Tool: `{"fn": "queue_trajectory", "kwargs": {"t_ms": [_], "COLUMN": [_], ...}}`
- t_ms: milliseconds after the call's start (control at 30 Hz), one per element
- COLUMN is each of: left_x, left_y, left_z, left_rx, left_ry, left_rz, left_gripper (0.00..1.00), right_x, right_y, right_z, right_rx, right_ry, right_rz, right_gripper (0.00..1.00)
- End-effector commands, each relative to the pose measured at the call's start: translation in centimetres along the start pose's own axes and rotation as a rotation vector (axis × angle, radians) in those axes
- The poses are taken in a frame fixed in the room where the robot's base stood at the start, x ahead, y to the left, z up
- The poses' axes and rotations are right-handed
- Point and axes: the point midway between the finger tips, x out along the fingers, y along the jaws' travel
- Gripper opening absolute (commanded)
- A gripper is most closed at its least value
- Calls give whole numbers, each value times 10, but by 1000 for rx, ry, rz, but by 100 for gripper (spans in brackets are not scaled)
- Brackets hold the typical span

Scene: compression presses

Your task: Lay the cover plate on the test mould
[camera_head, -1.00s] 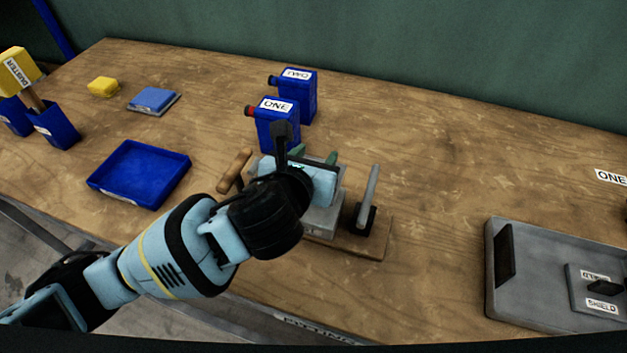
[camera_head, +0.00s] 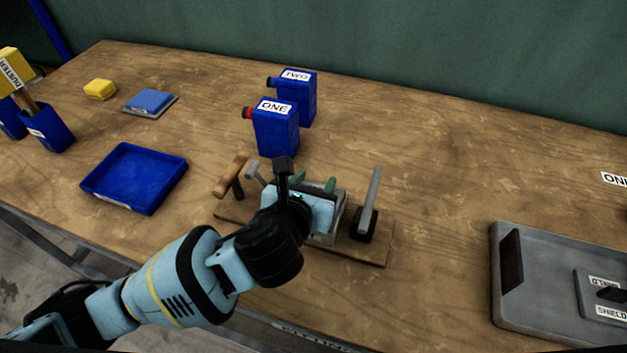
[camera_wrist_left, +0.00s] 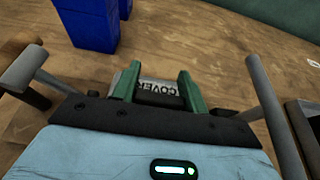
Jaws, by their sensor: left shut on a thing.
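My left gripper (camera_wrist_left: 160,88) shows two green fingers in the left wrist view, shut on a grey cover plate (camera_wrist_left: 158,87) labelled COVER. In the head view the left gripper (camera_head: 315,186) is over the press on its wooden base (camera_head: 372,250). A grey block, perhaps the test mould (camera_head: 338,226), shows partly beneath the gripper. My gripper hides most of the block's top, so I cannot tell whether the plate touches it. My right gripper is not in view.
The press has a wooden-handled lever (camera_head: 232,176) at left and a grey upright bar (camera_head: 371,187) at right, close to the gripper. Blue containers ONE (camera_head: 277,132) and TWO (camera_head: 301,95) stand behind. A blue tray (camera_head: 97,185) is left, a grey tray (camera_head: 510,310) right.

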Motion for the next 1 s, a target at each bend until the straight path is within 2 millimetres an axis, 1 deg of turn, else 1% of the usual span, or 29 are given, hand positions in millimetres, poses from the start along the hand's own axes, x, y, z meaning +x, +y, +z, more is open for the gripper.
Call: {"fn": "queue_trajectory", "kwargs": {"t_ms": [33, 67, 200, 567, 667, 767, 1000], "left_x": [0, 0, 0, -2, -12, -29, -78], "left_y": [0, 0, 0, 0, 0, 0, 0], "left_z": [0, -1, -1, 1, 2, 3, 4], "left_rx": [1, 1, 1, -1, 1, 2, 2], "left_ry": [-2, 0, 0, 1, -1, -1, -2], "left_rz": [1, 1, 0, -1, -1, -1, -2], "left_gripper": [10, 47, 65, 65, 65, 65, 65], "right_x": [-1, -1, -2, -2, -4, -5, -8], "right_y": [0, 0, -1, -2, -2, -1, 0], "right_z": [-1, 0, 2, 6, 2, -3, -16], "right_rx": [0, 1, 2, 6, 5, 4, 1], "right_ry": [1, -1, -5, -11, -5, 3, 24], "right_rz": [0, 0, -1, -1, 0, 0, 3], "right_gripper": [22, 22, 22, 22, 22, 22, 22]}}
